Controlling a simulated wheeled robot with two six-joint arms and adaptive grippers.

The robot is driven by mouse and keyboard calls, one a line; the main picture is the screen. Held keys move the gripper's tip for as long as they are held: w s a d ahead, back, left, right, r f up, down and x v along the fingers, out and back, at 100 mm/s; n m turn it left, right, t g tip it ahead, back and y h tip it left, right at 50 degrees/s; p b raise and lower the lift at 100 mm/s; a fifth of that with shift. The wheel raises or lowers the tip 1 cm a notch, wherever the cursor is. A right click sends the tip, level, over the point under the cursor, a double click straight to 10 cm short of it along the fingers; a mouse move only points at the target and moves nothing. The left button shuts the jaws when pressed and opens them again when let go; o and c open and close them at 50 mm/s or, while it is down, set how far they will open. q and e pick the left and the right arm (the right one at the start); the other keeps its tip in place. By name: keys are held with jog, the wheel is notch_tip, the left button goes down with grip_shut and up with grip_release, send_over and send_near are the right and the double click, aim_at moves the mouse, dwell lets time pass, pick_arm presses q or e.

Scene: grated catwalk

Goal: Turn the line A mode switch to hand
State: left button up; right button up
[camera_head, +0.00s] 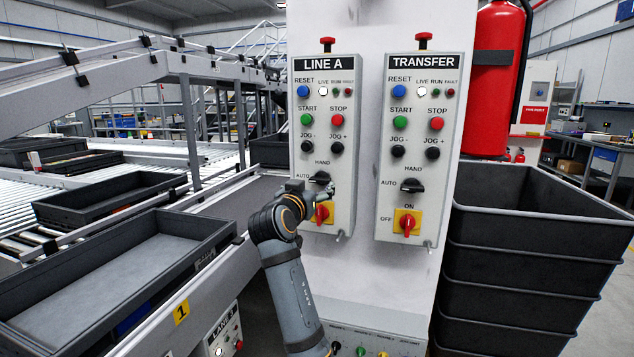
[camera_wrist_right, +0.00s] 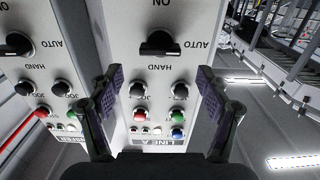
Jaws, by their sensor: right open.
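The line A panel (camera_head: 344,205) is a grey box labelled LINE A. Its black mode switch (camera_head: 320,178) has HAND printed above it and AUTO to its left. Its handle lies roughly sideways; I cannot tell for certain which end points. My right gripper (camera_head: 329,190) is close by, just below and right of the switch, partly hidden by its own wrist. In the right wrist view, which is upside down, the switch (camera_wrist_right: 160,43) sits ahead of the gap between the open fingers (camera_wrist_right: 155,92). Nothing is between them. My left gripper is not in view.
A red rotary switch (camera_head: 321,213) on a yellow plate sits just below. The similar TRANSFER panel (camera_head: 427,220) is to the right. Black jog buttons are above the mode switch. Stacked black crates (camera_head: 520,260) stand right; a conveyor with trays (camera_head: 120,275) runs left.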

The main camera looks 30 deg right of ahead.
aim_at(319, 180)
jog(key=x, duration=0.6)
jog(key=shift+f, duration=0.1)
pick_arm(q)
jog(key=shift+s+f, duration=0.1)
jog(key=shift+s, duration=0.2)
pick_arm(e)
jog(key=c, duration=1.2)
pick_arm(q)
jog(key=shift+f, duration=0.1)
pick_arm(e)
jog(key=shift+o, duration=0.2)
